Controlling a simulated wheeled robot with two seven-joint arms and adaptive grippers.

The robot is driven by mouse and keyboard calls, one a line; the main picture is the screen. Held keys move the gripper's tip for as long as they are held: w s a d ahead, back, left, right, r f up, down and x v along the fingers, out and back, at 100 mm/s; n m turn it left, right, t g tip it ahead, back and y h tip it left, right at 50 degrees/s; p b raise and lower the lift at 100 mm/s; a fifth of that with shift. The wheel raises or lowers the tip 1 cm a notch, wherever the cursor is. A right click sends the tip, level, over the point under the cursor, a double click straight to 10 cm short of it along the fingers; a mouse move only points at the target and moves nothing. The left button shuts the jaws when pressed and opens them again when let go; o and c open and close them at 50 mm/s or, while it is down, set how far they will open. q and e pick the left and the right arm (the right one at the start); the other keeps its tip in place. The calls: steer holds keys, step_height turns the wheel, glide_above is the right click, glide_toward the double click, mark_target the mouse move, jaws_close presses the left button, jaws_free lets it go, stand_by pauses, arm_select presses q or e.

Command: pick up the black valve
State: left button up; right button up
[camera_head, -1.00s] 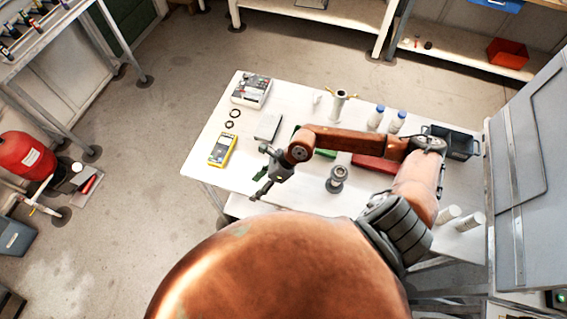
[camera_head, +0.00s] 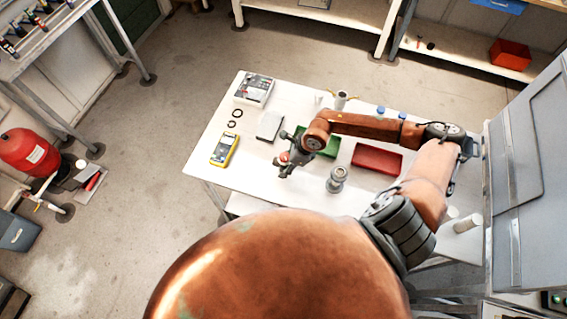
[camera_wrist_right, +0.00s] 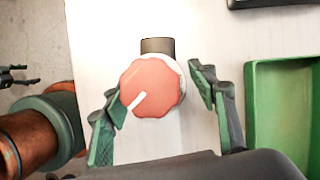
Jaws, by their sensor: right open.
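A valve with an orange-red knob (camera_wrist_right: 150,88) with a white pointer mark and a dark grey pipe end stands on the white table (camera_head: 225,190). No plainly black valve shows apart from this one. My right gripper (camera_wrist_right: 157,100) is open, with one finger on each side of the knob. I cannot tell whether the fingers touch it. In the head view my right gripper (camera_head: 285,168) is small and partly hides the valve. At the left edge of the wrist view a small dark gripper shape, probably my left gripper (camera_wrist_right: 14,77), shows over the floor.
A green tray (camera_head: 328,147) lies just right of my right gripper, with a red tray (camera_head: 377,158) beyond it. A grey metal fitting (camera_head: 337,180) stands close by. A yellow multimeter (camera_head: 223,150) and a flat grey plate (camera_head: 270,127) lie to the left.

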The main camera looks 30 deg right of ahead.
steer(key=shift+w+a+f, duration=0.2)
steer(key=shift+w+f, duration=0.1)
steer(key=shift+f, duration=0.35)
steer(key=shift+c, duration=0.4)
steer(key=c, duration=1.3)
steer(key=shift+c, duration=0.3)
steer(key=shift+r, duration=0.15)
